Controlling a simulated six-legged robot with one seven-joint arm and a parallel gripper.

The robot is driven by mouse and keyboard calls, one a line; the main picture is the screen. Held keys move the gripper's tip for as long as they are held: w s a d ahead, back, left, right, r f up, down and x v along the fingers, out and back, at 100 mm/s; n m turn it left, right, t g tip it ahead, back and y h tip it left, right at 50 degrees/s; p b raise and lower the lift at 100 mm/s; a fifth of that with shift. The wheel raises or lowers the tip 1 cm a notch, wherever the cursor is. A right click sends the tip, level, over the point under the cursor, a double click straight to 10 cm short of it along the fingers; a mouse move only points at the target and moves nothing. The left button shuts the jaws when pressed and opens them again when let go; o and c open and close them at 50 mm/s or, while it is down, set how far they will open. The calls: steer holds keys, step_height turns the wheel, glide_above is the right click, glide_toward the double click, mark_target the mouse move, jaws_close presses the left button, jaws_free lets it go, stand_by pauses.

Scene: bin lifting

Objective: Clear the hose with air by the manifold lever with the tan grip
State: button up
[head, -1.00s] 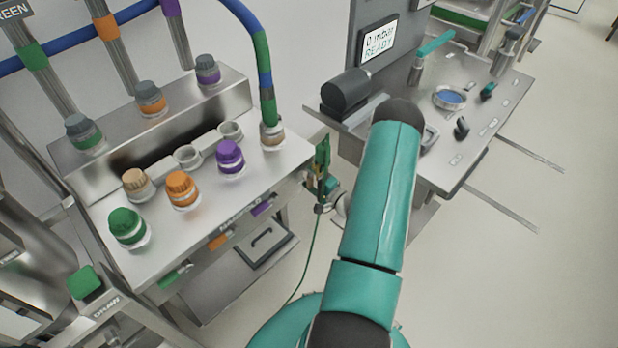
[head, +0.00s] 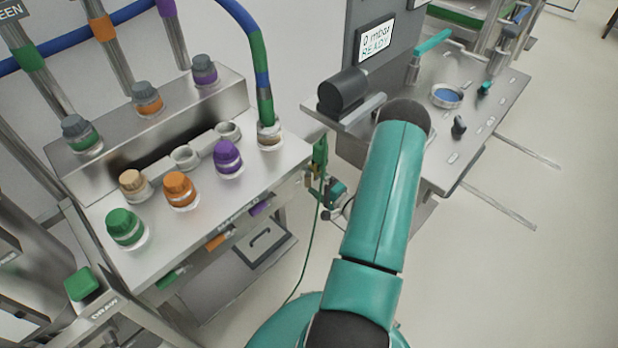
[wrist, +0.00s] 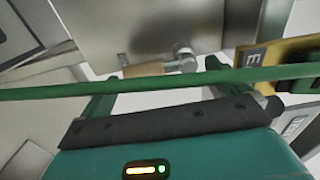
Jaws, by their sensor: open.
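In the wrist view, a lever with a tan grip (wrist: 146,69) and a silver joint lies just beyond my open gripper (wrist: 160,72), between its two green fingers. The fingers do not appear closed on it; whether they touch it I cannot tell. In the head view, my gripper (head: 328,188) is beside the right front end of the steel manifold (head: 190,215), partly hidden by my arm. The lever is not clear there. The blue hose (head: 237,14) with green bands runs down to the manifold's back right port.
A green cable (wrist: 160,91) crosses the wrist view in front of the fingers. A steel bench (head: 470,125) with a display reading "0 mbar READY" (head: 376,40) is right. Floor at far right is clear.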

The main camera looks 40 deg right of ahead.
steer(key=s, duration=1)
steer(key=shift+s+d, duration=0.15)
steer(key=shift+s, duration=0.05)
